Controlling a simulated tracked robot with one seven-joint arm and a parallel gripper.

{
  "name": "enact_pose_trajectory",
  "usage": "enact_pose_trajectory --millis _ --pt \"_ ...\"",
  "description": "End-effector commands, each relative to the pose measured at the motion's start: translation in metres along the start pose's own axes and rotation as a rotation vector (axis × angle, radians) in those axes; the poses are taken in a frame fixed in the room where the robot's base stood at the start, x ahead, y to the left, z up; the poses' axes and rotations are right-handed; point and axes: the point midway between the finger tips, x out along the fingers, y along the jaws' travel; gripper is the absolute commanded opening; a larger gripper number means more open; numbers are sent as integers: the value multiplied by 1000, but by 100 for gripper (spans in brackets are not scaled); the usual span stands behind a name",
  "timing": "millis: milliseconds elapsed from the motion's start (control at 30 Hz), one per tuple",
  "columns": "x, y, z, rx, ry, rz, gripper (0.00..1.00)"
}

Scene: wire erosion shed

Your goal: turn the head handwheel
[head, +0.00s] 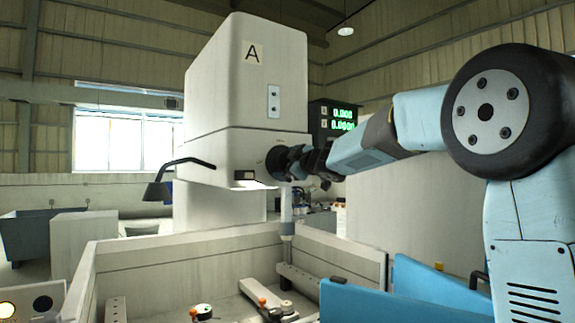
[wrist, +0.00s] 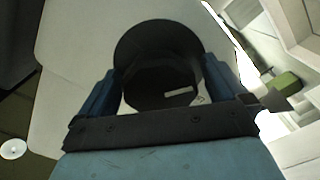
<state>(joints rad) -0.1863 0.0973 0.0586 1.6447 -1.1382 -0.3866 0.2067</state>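The head handwheel (head: 273,160) is a dark disc on the lower right side of the pale machine head marked A (head: 215,150). In the wrist view the handwheel (wrist: 150,32) is a dark round disc with a dark faceted hub in front, bearing a small pale mark. My gripper (head: 291,163) is up at the handwheel, partly covering it in the head view. In the wrist view the blue fingers of my gripper (wrist: 160,75) stand on either side of the dark hub. Whether they press on it or leave a thin gap cannot be told.
A dark readout with green digits (head: 338,118) stands behind my arm. A bent black lamp (head: 160,185) sticks out left of the head. Below is an open pale tank (head: 180,258) with clamps and small parts inside. Blue panels (head: 400,300) stand at the front right.

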Motion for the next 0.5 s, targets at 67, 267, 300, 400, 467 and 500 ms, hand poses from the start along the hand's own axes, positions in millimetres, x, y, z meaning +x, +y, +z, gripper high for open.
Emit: enact_pose_trajectory --millis 67,267,300,400,467,500 --pt "0 0 0 0 0 0 91" --pt "0 0 0 0 0 0 72" --pt "0 0 0 0 0 0 68" --pt "0 0 0 0 0 -1 59" --pt "0 -1 0 0 0 -1 53" --pt "0 -1 0 0 0 -1 49"
